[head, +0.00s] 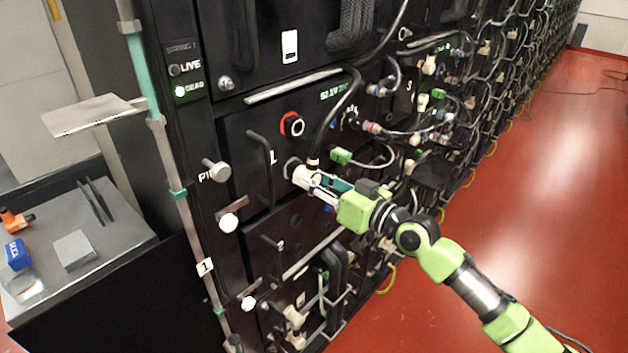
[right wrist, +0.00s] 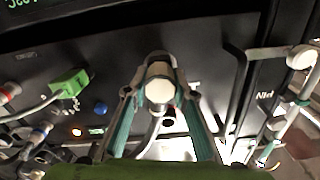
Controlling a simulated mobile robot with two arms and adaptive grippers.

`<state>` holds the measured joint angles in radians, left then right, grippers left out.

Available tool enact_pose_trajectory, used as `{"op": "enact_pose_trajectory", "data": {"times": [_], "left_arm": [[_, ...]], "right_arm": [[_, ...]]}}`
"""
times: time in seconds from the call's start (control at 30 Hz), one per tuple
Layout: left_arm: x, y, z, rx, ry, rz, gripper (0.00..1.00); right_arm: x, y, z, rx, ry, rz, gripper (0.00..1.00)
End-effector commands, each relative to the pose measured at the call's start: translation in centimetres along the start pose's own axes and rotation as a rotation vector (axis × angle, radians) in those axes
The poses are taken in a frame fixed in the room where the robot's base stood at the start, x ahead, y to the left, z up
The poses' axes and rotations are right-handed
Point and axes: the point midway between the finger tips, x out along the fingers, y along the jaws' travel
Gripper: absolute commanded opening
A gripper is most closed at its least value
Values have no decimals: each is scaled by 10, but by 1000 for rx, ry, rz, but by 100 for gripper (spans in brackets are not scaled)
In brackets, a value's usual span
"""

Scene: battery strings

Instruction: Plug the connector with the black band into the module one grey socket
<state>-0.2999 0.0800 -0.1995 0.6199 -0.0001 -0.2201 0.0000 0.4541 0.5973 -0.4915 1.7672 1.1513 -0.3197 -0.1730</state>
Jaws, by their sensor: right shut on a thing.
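My right gripper (head: 312,182) is shut on a pale connector (head: 303,177) close to the front of module one (head: 235,140). In the right wrist view, the two fingers (right wrist: 160,92) clasp this connector (right wrist: 160,80), seen nearly end-on. A cable with a dark band hangs close by it, just above the gripper in the head view; whether the band belongs to the held connector is hard to tell. The grey socket is not clearly seen; the connector and fingers cover that area, so I cannot tell whether it is seated. My left gripper is not in view.
A red-ringed socket (head: 292,124) sits above the gripper. A green plug (head: 341,156) with a grey cable is to its right, also in the right wrist view (right wrist: 70,82). A black handle (head: 265,165) is to the left.

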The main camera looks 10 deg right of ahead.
Motion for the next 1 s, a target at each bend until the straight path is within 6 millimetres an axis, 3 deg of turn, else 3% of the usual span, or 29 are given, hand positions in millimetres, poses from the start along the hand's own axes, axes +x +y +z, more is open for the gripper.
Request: {"op": "enact_pose_trajectory", "data": {"times": [0.4,0.43,0.5,0.83,1.0], "left_arm": [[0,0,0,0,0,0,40],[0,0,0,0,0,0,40],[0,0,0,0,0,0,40],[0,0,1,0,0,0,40],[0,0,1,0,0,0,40]], "right_arm": [[3,0,-2,-1,5,0,0],[3,0,-2,-1,5,-1,30],[3,0,-2,-1,5,-1,44],[2,0,0,0,0,0,44],[-12,1,1,-2,-1,2,44]]}}
